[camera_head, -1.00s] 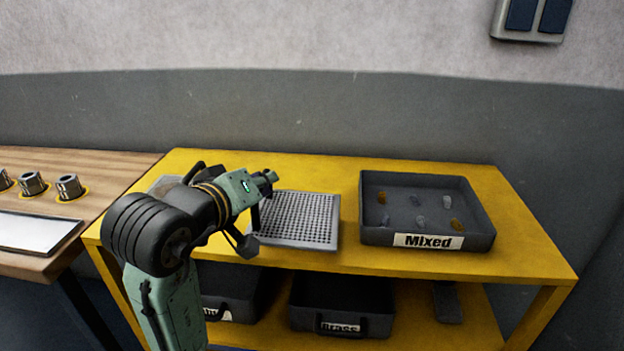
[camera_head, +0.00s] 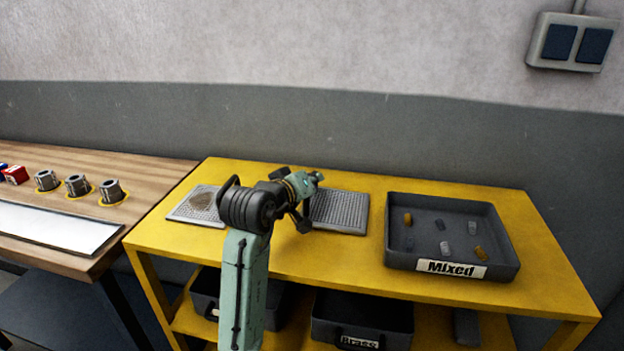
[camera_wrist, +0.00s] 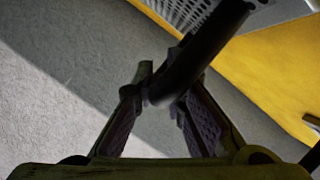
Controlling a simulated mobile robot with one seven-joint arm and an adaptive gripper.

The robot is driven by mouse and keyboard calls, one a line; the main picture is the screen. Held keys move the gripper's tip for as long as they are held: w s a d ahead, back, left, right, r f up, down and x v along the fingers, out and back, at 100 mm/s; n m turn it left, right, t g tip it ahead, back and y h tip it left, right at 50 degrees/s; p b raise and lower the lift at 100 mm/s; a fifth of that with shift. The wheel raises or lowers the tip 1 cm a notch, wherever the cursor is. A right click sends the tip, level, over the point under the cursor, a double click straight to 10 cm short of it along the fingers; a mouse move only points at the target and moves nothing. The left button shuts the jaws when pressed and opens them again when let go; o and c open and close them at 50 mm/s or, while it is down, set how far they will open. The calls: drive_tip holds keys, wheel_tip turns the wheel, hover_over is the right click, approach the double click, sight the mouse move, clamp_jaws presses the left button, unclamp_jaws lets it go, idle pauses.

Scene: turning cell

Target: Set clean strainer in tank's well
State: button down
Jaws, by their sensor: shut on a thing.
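The clean strainer (camera_head: 342,210) is a grey perforated plate with a pale rim, at the middle of the yellow shelf in the head view. My gripper (camera_head: 301,220) is at its left side and hides that end. In the wrist view, my gripper (camera_wrist: 160,95) is shut on a dark bar-like handle that runs up towards the perforated plate (camera_wrist: 190,12). Whether the plate touches the shelf I cannot tell. A second perforated plate (camera_head: 180,213) with a brown patch lies at the shelf's left end, partly behind my arm. I cannot make out a tank or its well.
A dark tray labelled Mixed (camera_head: 400,258), with several small pieces, stands on the right of the yellow shelf (camera_head: 340,265). Dark bins (camera_head: 335,318) sit below. A wooden bench (camera_head: 150,165) with metal cylinders is at the left. The wall is close behind.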

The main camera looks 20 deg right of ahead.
drive_tip(key=shift+f, duration=0.15)
drive_tip(key=c, duration=1.6)
unclamp_jaws()
drive_tip(key=shift+c, duration=0.2)
drive_tip(key=shift+s, duration=0.15)
drive_tip(key=b+v, duration=0.2)
drive_tip(key=v, duration=1)
drive_tip(key=shift+f, duration=0.15)
